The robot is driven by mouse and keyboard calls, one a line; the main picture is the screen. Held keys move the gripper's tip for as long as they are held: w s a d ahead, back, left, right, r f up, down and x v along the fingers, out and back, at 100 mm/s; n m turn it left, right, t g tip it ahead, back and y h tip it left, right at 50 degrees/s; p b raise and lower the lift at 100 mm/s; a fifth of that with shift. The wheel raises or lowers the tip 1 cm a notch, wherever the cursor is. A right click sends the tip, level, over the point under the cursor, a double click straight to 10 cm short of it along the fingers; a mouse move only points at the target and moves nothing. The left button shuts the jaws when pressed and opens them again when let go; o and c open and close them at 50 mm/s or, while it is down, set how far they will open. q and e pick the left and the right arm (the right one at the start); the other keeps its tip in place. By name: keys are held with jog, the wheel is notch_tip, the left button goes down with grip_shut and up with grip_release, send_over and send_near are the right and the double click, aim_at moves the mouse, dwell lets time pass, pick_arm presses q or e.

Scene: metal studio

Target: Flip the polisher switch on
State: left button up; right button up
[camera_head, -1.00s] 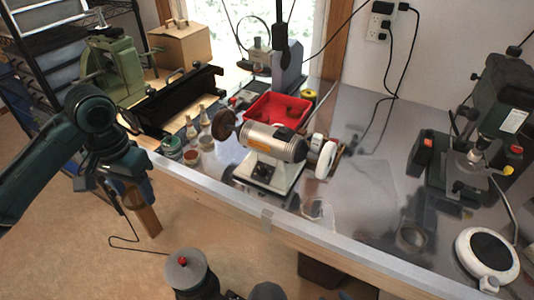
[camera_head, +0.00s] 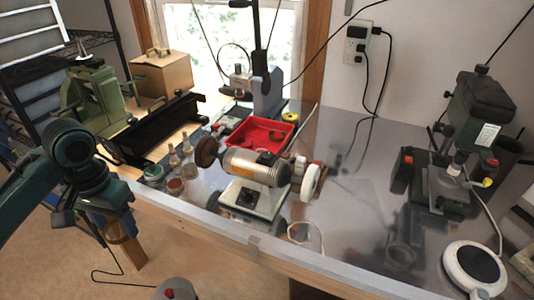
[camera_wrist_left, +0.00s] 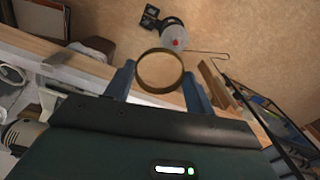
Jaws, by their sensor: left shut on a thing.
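The polisher (camera_head: 258,168) stands on the metal bench, a silver motor with a brown wheel on its left end and a white wheel on its right. A small dark switch (camera_head: 246,199) shows on the front of its pale base; I cannot tell its position. My left gripper (camera_head: 118,232) is off the bench's front edge, left of and apart from the polisher. In the left wrist view its blue fingers (camera_wrist_left: 160,88) are shut on a brass-coloured ring (camera_wrist_left: 160,52). My right gripper is not in view.
Jars (camera_head: 174,187) stand left of the polisher and a red tray (camera_head: 262,122) behind it. A black metal brake-like tool (camera_head: 155,132) lies at the left. A drill press (camera_head: 450,150) and a round white device (camera_head: 474,267) are at the right. The bench between is mostly clear.

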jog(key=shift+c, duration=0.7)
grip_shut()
pick_arm(q)
jog(key=s+d+n, duration=0.3)
jog(key=d, duration=0.4)
jog(key=shift+s, duration=0.35)
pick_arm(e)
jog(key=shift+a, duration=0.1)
